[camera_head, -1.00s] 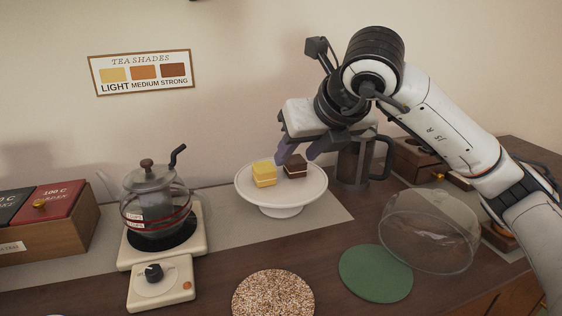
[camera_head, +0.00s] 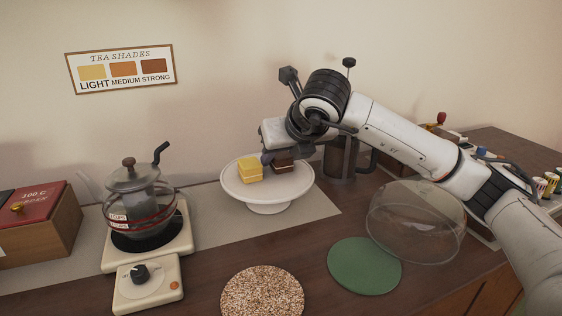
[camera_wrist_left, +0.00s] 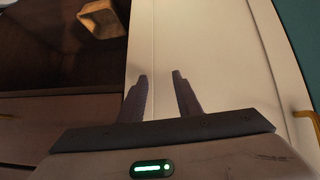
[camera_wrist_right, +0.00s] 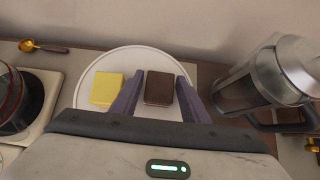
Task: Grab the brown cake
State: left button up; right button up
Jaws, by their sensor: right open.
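The brown cake (camera_head: 284,166) sits on the white cake stand (camera_head: 268,197), just right of the yellow cake (camera_head: 249,170). In the right wrist view the brown cake (camera_wrist_right: 159,88) lies between the two fingers of my open right gripper (camera_wrist_right: 158,94), with the yellow cake (camera_wrist_right: 107,88) outside the left finger. In the head view my right gripper (camera_head: 277,156) is low over the stand and partly covers the brown cake. My left gripper (camera_wrist_left: 162,92) shows only in the left wrist view; its fingers are apart with nothing between them.
A glass French press (camera_head: 341,160) stands close right of the stand. A clear dome (camera_head: 416,222) rests on the counter at the right. A glass kettle (camera_head: 140,205) on a cream heater is at the left. A green round mat (camera_head: 364,265) and a speckled mat (camera_head: 262,292) lie in front.

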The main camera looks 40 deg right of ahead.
aim_at(281, 154)
jog(key=c, duration=0.8)
notch_tip(281, 154, up, 10)
jog(key=shift+p, duration=0.65)
